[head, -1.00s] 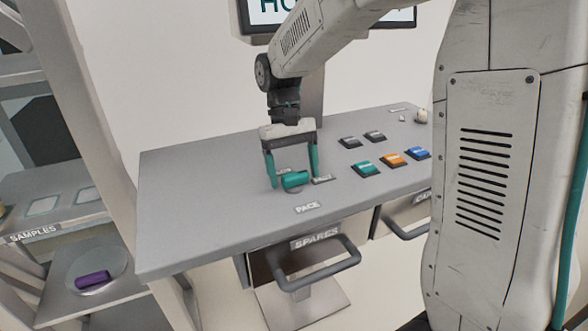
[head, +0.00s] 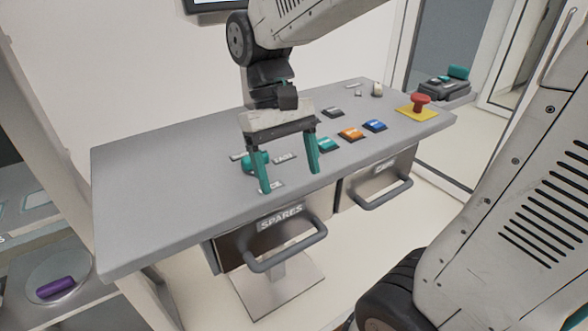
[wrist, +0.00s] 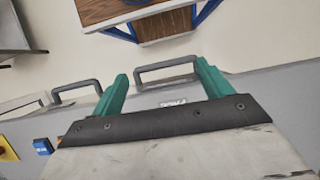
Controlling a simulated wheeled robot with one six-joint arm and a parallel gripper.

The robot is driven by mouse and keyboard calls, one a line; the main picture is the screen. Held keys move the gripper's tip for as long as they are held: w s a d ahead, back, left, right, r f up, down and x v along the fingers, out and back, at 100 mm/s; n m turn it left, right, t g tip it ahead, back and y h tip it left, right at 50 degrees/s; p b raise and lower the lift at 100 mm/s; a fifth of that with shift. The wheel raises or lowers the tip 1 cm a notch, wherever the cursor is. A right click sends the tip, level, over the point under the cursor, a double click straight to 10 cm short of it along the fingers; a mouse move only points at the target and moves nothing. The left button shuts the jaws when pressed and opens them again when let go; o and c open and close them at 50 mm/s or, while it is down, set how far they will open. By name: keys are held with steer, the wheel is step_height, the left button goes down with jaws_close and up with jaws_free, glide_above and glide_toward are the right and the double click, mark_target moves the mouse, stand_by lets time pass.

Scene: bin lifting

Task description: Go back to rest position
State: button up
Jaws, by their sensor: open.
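My gripper (head: 291,180) is open and empty above the front part of the grey console top (head: 150,190), with its two teal fingers pointing down and spread apart. A teal knob (head: 254,160) stands on the console just behind the left finger, which partly covers it. Nothing is between the fingers. In the wrist view, my gripper (wrist: 160,82) is also spread open, with the console's front edge and a drawer handle (wrist: 168,70) beyond it.
Coloured buttons, including an orange one (head: 352,133), and a red emergency knob (head: 420,102) sit on the console's right side. A spares drawer (head: 270,255) with a protruding handle is below.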

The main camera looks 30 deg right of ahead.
steer(key=shift+s, duration=0.85)
